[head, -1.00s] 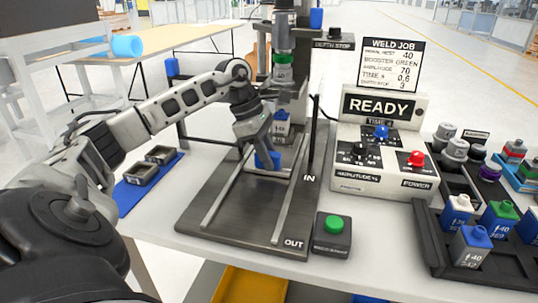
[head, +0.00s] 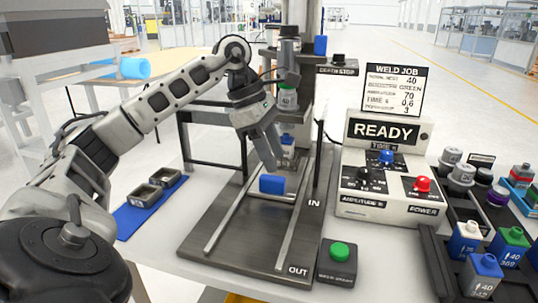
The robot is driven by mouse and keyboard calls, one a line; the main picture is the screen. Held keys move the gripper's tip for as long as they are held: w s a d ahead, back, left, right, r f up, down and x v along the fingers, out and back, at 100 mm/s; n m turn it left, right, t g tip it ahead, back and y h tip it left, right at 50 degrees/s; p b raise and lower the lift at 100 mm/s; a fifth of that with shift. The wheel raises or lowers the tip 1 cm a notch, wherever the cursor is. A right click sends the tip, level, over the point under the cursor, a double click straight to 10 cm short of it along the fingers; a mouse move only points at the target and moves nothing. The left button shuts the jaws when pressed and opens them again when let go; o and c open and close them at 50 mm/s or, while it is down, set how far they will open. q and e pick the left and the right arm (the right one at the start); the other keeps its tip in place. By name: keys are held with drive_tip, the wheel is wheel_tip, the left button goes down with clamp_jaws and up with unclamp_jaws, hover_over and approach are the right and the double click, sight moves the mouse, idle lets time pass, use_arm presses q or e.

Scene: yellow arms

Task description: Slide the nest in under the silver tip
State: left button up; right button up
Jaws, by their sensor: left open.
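The nest sits between the rails (head: 223,222) of the dark base plate, at their far part near the IN mark. Its blue block (head: 271,184) faces me. The silver tip (head: 287,101) hangs below the press column, partly hidden by my wrist. I cannot tell how exactly the nest lines up under it. My left gripper (head: 272,160) is open, fingers pointing down, just above and behind the blue block in the picture. My right gripper is not in view.
The READY control box (head: 384,170) stands right of the press, with a green button box (head: 338,262) in front. Dark racks (head: 462,240) of coloured blocks fill the right. Two grey trays (head: 146,194) lie on a blue mat at left. The near rails are clear.

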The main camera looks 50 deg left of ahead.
use_arm(q)
drive_tip(key=s+d+r, duration=0.3)
drive_tip(key=s+d, duration=0.3)
drive_tip(key=shift+s+r+b, duration=0.2)
drive_tip(key=shift+r+b, duration=0.2)
drive_tip(key=shift+b, duration=0.05)
drive_tip(key=shift+d, duration=0.1)
